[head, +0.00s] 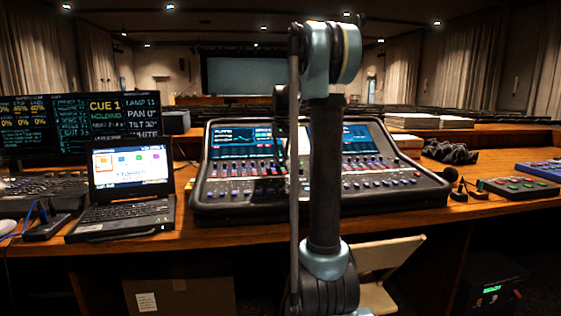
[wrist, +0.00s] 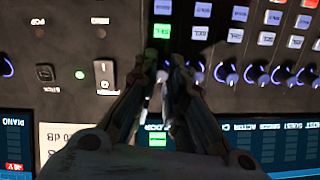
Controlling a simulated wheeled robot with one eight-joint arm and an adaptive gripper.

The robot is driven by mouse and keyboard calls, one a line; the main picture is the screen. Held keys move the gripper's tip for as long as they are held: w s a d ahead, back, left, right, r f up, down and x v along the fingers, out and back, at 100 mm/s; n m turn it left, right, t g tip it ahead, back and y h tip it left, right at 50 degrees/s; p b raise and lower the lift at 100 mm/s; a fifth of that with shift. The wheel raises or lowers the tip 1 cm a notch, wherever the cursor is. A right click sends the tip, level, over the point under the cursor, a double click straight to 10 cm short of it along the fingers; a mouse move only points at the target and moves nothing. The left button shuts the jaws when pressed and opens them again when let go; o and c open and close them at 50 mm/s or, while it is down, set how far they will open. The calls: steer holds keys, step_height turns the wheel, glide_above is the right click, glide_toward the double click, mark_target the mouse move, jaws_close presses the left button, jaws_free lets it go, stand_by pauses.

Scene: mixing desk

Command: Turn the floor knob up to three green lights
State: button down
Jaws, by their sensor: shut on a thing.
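The mixing desk (head: 400,192) stands in the middle of the head view, with its screens tilted up at the back. My gripper (wrist: 171,75) points down onto the desk in the wrist view, fingertips together at the left end of a row of blue-ringed knobs (wrist: 228,74). It is shut on a knob that the fingers almost wholly hide; its setting and any lights around it cannot be read. A lit green button (wrist: 162,31) lies just above the fingertips in the wrist view. A green patch (wrist: 157,140) shows on the screen between the fingers.
A laptop (head: 125,195) stands left of the desk.

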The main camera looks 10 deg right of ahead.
steer(key=shift+m, duration=1.4)
steer(key=c, duration=1.9)
jaws_free()
